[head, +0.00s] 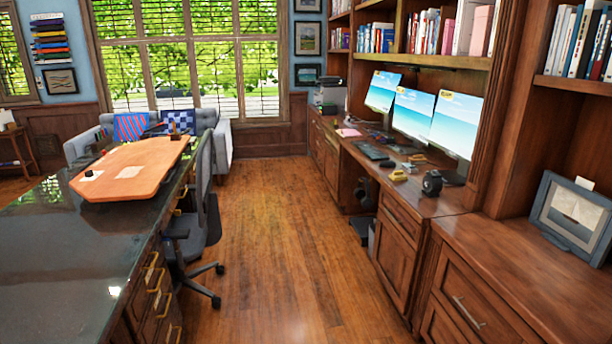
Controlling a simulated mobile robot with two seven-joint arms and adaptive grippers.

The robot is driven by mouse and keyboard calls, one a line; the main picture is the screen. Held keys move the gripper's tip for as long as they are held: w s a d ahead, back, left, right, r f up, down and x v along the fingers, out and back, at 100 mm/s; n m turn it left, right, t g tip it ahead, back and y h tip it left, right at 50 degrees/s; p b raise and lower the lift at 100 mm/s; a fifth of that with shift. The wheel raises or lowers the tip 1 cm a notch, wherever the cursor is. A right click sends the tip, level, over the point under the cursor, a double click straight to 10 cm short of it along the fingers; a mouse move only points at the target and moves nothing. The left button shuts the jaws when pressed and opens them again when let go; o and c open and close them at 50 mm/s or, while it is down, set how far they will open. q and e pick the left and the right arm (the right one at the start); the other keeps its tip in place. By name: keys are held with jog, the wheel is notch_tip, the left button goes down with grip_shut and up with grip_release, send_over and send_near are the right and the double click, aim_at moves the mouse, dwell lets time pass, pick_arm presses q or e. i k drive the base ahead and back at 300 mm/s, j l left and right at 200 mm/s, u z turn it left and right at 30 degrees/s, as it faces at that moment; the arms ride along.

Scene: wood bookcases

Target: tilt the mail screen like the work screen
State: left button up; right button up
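Three screens stand in a row on the wooden desk along the right wall, all showing a blue sea and beach picture. The far screen (382,92) is at the left of the row, the middle screen (413,114) is beside it, and the near screen (456,125) is at the right. I cannot tell which is the mail screen or the work screen. The near screen looks angled somewhat differently from the others, but the exact tilts are hard to judge. Neither of my grippers shows in the head view.
The desk (425,199) holds a keyboard (370,151), a yellow item (398,176) and a dark round object (432,183). A picture frame (575,218) stands at the right. An office chair (195,235) stands by the dark counter (60,260). The wooden floor (275,250) between is clear.

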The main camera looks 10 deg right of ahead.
aim_at(381, 94)
jog(key=i+z, duration=0.2)
jog(key=i, duration=2.8)
jog(key=i+j+z, duration=0.15)
jog(key=i+z, duration=0.25)
jog(key=i, duration=0.15)
jog(key=i+j+z, duration=0.85)
jog(key=i, duration=0.2)
jog(key=i+j+z, duration=0.4)
jog(key=j, duration=0.3)
